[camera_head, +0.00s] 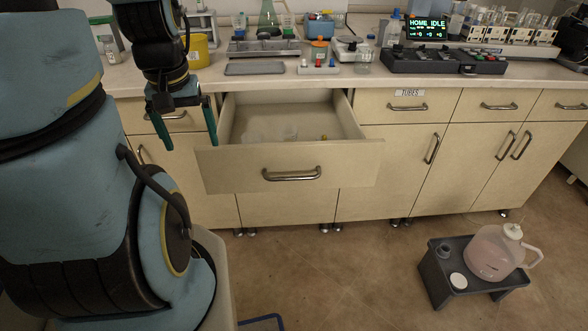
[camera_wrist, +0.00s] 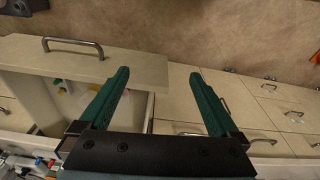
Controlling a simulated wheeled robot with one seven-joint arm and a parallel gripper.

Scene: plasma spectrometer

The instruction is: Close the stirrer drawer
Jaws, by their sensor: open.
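The open drawer (camera_head: 291,165) is pulled well out from the cabinet in the head view, with a metal bar handle (camera_head: 291,174) on its front. A few small pale items lie inside it. In the wrist view the drawer front (camera_wrist: 120,68) and its handle (camera_wrist: 73,47) show at upper left. My gripper (camera_head: 185,140) is open and empty, at the left end of the drawer front in the head view. The right-hand finger is close to the front's left corner; I cannot tell if it touches. In the wrist view my gripper (camera_wrist: 162,88) has its fingers spread wide.
Shut drawers and doors with bar handles line the cabinet; one drawer has a "TUBES" label (camera_head: 409,92). The worktop (camera_head: 215,81) holds a tray, glassware and a device with a lit display (camera_head: 428,27). A grey stool (camera_head: 450,280) with a pink-filled jug (camera_head: 495,252) stands on the floor at right.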

